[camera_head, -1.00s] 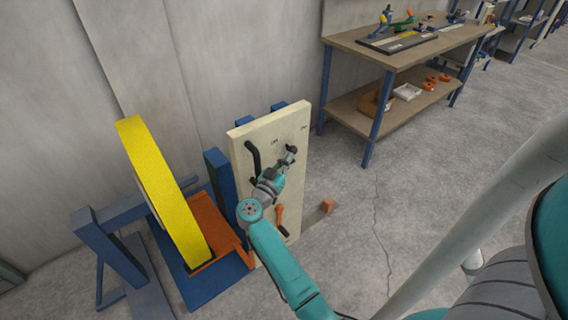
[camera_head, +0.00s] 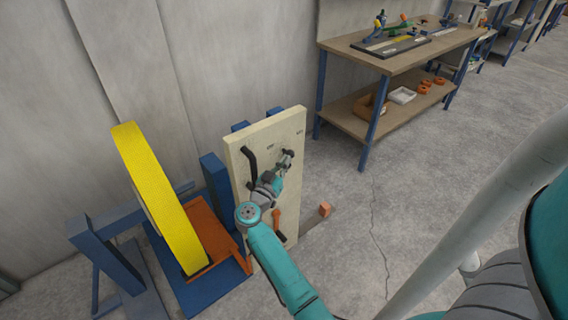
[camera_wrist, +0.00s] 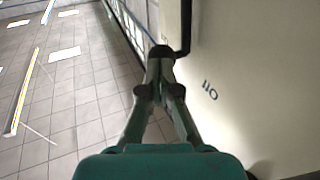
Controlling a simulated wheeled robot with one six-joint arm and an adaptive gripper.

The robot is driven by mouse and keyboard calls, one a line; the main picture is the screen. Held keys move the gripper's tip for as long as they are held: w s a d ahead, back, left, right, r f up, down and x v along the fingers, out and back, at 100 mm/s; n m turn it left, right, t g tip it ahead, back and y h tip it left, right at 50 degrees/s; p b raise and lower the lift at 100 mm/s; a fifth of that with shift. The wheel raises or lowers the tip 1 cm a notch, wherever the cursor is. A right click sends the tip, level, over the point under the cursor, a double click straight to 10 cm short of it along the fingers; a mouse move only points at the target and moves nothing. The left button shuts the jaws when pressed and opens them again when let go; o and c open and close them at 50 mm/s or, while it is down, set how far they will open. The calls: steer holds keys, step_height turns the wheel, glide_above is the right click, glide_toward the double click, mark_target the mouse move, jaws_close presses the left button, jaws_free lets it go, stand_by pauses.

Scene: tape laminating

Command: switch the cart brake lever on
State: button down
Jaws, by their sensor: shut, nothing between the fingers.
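A pale upright panel (camera_head: 290,125) carries a bent black lever (camera_head: 250,160) on its left and an orange handle (camera_head: 277,218) low down. I cannot tell for sure which is the brake lever. My gripper (camera_head: 287,155) is in front of the panel's upper right part, right of the black lever. In the wrist view, my gripper (camera_wrist: 161,52) is shut and empty, with the panel (camera_wrist: 260,50) to its right. A black bent bar (camera_wrist: 186,25) on the panel ends close to the fingertips; contact is unclear. Dark markings (camera_wrist: 209,90) show on the panel.
A large yellow wheel (camera_head: 155,190) stands in a blue and orange frame (camera_head: 215,245) left of the panel. A workbench (camera_head: 400,62) with tools stands behind, on the right. A small orange block (camera_head: 325,209) is low beside the panel. The floor (camera_head: 420,170) on the right is clear.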

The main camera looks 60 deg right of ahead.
mark_target(293, 155)
steer(key=shift+d+r, duration=0.15)
steer(key=shift+d, duration=0.1)
steer(key=y, duration=0.1)
steer(key=d+r+m+y, duration=0.1)
steer(key=y, duration=0.1)
steer(key=shift+s+d, duration=0.2)
steer(key=shift+s, duration=0.1)
steer(key=shift+s+d+r+m+y, duration=0.15)
steer(key=shift+d+m+y, duration=0.25)
steer(key=shift+d+y, duration=0.25)
steer(key=shift+s+d, duration=0.25)
steer(key=shift+d, duration=0.55)
steer(key=shift+s+d, duration=0.2)
steer(key=shift+d, duration=0.55)
steer(key=shift+s+d, duration=0.25)
steer(key=shift+d, duration=0.55)
steer(key=shift+s+d, duration=0.1)
